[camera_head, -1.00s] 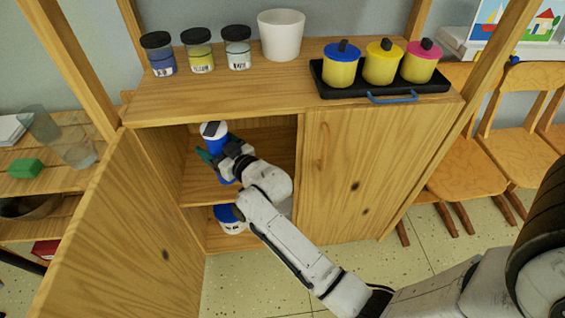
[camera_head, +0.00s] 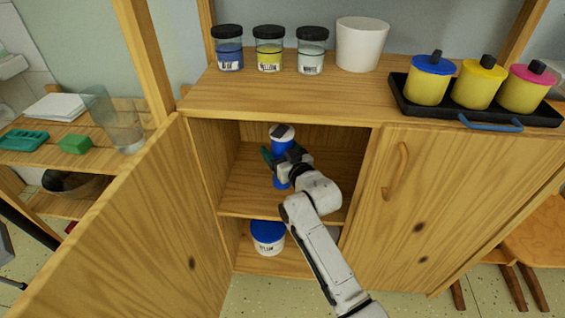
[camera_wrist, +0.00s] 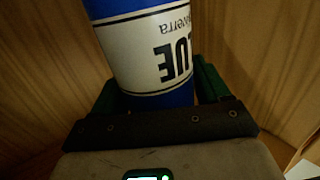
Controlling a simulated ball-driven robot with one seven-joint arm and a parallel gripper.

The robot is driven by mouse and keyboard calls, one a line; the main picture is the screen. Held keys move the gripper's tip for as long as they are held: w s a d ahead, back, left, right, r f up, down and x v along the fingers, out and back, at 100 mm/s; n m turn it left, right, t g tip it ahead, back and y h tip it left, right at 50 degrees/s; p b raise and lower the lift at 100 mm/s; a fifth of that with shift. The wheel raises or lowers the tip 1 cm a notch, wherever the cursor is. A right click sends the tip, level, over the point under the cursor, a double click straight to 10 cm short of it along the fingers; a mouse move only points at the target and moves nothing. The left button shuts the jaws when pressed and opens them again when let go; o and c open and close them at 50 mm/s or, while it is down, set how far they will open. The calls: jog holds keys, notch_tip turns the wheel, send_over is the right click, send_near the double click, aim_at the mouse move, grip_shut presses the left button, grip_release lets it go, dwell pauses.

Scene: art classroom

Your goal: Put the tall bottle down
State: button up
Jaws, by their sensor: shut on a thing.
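The tall bottle (camera_head: 282,134) is blue with a white cap and a dark mark on top. In the wrist view, its white label (camera_wrist: 150,48) reads "BLUE" and appears upside down. My gripper (camera_head: 277,160) is shut on the bottle, with green fingers on either side of it. It holds the bottle roughly upright inside the open left half of the cabinet, over the middle shelf (camera_head: 240,192). My arm hides part of the bottle. I cannot tell whether its base touches the shelf.
The left door (camera_head: 130,240) stands open; the right door (camera_head: 440,200) is shut. A blue-lidded white tub (camera_head: 268,240) is on the lower shelf. Paint jars (camera_head: 269,50), a white pot (camera_head: 361,42) and a black tray (camera_head: 545,112) with lidded pots are on top.

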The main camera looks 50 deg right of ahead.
jog(key=shift+f+b, duration=0.65)
jog(key=shift+f, duration=1.2)
jog(key=o, duration=1.6)
jog(key=shift+f, duration=0.1)
jog(key=shift+c, duration=0.2)
jog(key=s+a+f+n+g+y+p, duration=0.1)
jog(key=s+a+f+g, duration=0.2)
jog(key=s, duration=0.9)
jog(key=s+a+f+n+g+y+p, duration=0.1)
jog(key=s+a+f+g+y, duration=0.1)
jog(key=s+a+g, duration=0.5)
jog(key=s+a+f+n+g+y+p, duration=0.1)
jog(key=s+a+g, duration=0.4)
jog(key=s, duration=1.1)
notch_tip(320, 180, down, 3)
jog(key=a+y, duration=0.1)
jog(key=a, duration=0.1)
jog(key=shift+s+a+r+g, duration=0.2)
jog(key=shift+s+a+g, duration=0.1)
jog(key=shift+a, duration=0.1)
jog(key=shift+c, duration=0.3)
